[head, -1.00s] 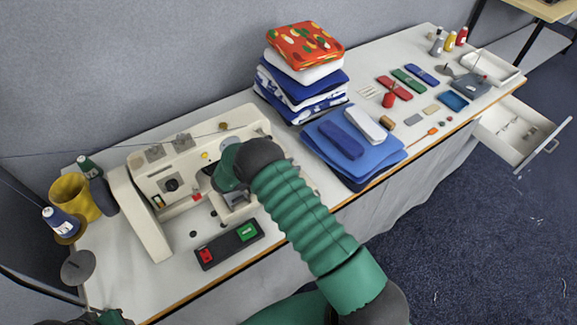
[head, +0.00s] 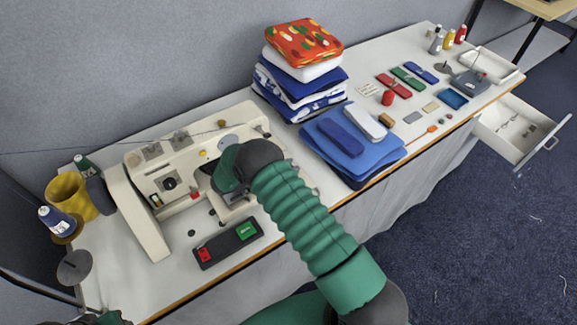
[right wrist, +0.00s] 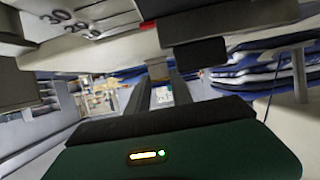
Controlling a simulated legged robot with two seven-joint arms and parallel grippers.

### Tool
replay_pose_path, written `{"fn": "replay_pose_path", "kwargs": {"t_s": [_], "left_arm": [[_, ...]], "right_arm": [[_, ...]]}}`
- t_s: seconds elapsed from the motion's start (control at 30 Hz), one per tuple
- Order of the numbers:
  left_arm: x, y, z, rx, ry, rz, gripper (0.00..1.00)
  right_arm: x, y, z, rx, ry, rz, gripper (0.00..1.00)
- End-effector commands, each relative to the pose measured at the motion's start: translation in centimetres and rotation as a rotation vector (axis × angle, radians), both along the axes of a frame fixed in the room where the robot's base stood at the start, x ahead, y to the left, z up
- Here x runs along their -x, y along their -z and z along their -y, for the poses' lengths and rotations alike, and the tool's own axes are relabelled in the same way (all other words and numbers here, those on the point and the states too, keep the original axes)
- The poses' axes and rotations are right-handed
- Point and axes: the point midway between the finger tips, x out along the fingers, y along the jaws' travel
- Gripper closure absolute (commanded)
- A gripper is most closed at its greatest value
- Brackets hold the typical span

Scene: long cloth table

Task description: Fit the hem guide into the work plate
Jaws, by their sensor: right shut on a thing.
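The white sewing machine (head: 180,160) stands at the left of the table. My right gripper (head: 226,198) is at its needle end, low under the machine's arm, and my green and dark wrist covers much of it. The grey work plate (head: 240,208) shows only in part beside the gripper. In the right wrist view the two dark fingers (right wrist: 160,97) point forward, close together below the machine's head. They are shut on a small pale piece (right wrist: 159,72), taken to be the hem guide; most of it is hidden. I cannot tell whether it touches the plate.
A dark switch box (head: 228,244) with red and green buttons lies in front of the machine. Folded blue cloths (head: 355,145) and a tall cloth stack (head: 303,75) are to the right. A yellow cup (head: 72,195) and thread spools stand left. An open drawer (head: 520,130) juts out far right.

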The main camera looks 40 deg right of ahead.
Motion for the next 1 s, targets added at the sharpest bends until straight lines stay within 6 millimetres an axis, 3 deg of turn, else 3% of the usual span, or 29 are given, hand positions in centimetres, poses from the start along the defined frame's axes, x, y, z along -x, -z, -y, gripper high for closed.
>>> {"fn": "replay_pose_path", "kwargs": {"t_s": [0.33,1.0], "left_arm": [[0.0,-0.9,0.0,0.0,0.0,0.0,0.64],[0.0,-0.8,0.0,0.0,0.0,0.0,0.64]], "right_arm": [[0.0,-1.1,0.0,-0.001,0.001,-0.001,1.0],[0.0,-1.0,-0.2,-0.001,0.0,-0.001,1.0]]}}
